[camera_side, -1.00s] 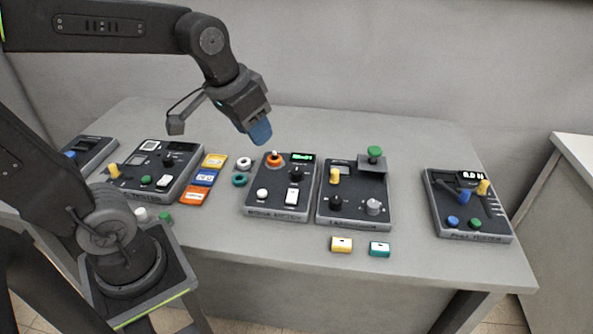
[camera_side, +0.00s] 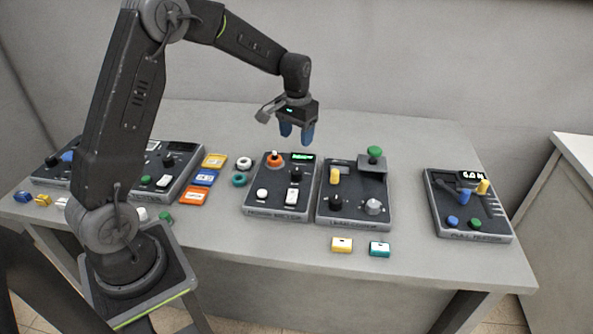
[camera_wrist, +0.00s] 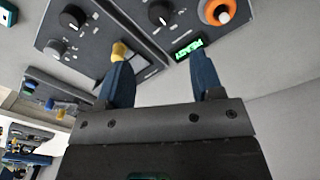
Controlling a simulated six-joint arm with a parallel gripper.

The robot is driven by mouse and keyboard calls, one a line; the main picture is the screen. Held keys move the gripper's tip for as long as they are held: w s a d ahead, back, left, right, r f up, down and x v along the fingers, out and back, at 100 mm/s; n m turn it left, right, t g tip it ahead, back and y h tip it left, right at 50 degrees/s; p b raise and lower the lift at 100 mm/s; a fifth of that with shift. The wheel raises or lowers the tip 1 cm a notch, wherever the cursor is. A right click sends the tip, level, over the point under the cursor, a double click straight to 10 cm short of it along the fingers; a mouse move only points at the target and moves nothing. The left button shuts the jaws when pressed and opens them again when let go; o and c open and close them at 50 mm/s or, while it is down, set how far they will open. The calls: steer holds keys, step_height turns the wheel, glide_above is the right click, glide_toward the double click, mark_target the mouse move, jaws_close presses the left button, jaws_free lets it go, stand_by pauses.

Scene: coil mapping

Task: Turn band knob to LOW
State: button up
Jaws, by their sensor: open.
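My gripper (camera_side: 296,134) is open and empty, its blue fingers pointing down above the back of the middle device (camera_side: 278,211). It also shows in the wrist view (camera_wrist: 160,58). That device has a black knob (camera_side: 297,172) below a lit green display (camera_side: 303,157); the knob shows in the wrist view (camera_wrist: 160,13) beyond the fingertips. The gripper is apart from it. The device to the right also has a black knob (camera_side: 336,203) and a grey knob (camera_side: 374,207). I cannot read which knob is the band knob, nor its setting.
An orange ring (camera_side: 274,160) stands on the middle device near the black knob. The right-hand device carries a yellow handle (camera_side: 334,176) and a green knob (camera_side: 375,152) on a raised plate. Loose rings and coloured blocks lie around. The table behind the devices is clear.

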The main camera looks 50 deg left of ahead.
mark_target(297, 170)
step_height(297, 170, down, 12)
steer(key=shift+f, duration=0.15)
stand_by(0.4)
steer(key=c, duration=0.9)
steer(key=shift+n, duration=0.3)
steer(key=n, duration=0.3)
steer(key=shift+n, duration=2.6)
steer(key=o, duration=0.9)
